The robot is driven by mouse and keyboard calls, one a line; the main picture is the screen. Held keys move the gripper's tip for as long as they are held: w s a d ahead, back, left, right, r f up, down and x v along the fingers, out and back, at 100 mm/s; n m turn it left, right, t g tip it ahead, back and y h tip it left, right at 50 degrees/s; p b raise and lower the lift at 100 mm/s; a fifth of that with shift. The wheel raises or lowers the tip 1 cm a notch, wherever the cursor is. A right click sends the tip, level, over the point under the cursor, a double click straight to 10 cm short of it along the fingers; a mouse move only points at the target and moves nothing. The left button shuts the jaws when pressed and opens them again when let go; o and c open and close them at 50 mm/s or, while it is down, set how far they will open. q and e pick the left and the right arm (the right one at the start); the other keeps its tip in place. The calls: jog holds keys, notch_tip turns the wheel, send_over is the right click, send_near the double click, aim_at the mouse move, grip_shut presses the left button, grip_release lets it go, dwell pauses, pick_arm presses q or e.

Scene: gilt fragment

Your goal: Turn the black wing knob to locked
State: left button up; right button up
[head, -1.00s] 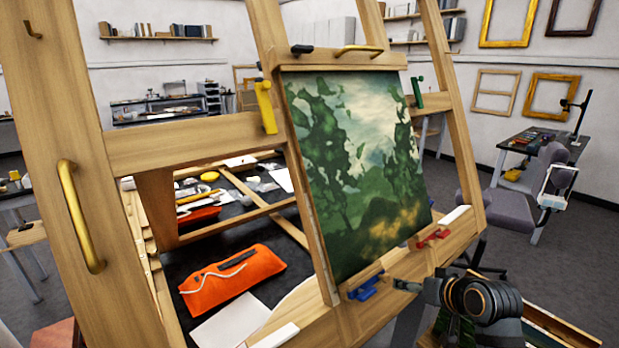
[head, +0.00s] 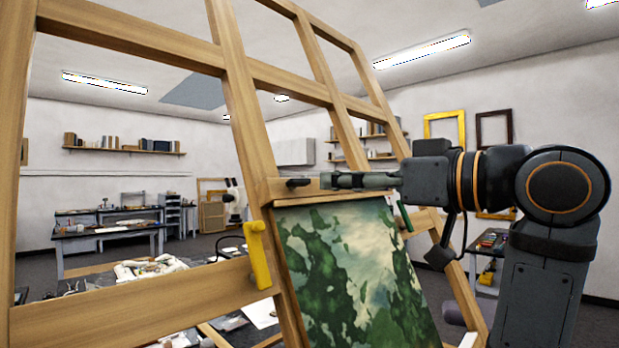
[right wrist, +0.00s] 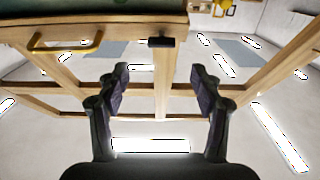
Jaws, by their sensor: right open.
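The black wing knob (head: 298,183) sits on the wooden crossbar (head: 267,188) at the top of the easel's painting. In the right wrist view, the black wing knob (right wrist: 161,42) appears as a short dark bar, lying crosswise on the picture, above the gap between my fingertips. My right gripper (head: 326,181) comes in from the right in the head view, its fingers just right of the knob. In the right wrist view my right gripper (right wrist: 158,76) is open and empty, its two fingers well apart. It appears not to touch the knob. My left gripper is not in view.
A brass handle (right wrist: 68,46) is on the same crossbar, left of the knob in the wrist view. Easel beams (head: 245,100) rise around the arm.

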aim_at(302, 181)
jog(key=p+x, duration=0.2)
jog(key=x, duration=0.5)
jog(key=shift+a, duration=0.4)
jog(key=shift+w+a, duration=0.2)
jog(key=shift+w, duration=0.3)
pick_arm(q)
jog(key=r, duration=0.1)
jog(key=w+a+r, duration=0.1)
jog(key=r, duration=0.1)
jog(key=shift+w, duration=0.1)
pick_arm(e)
jog(key=shift+f, duration=0.1)
jog(key=c, duration=1.1)
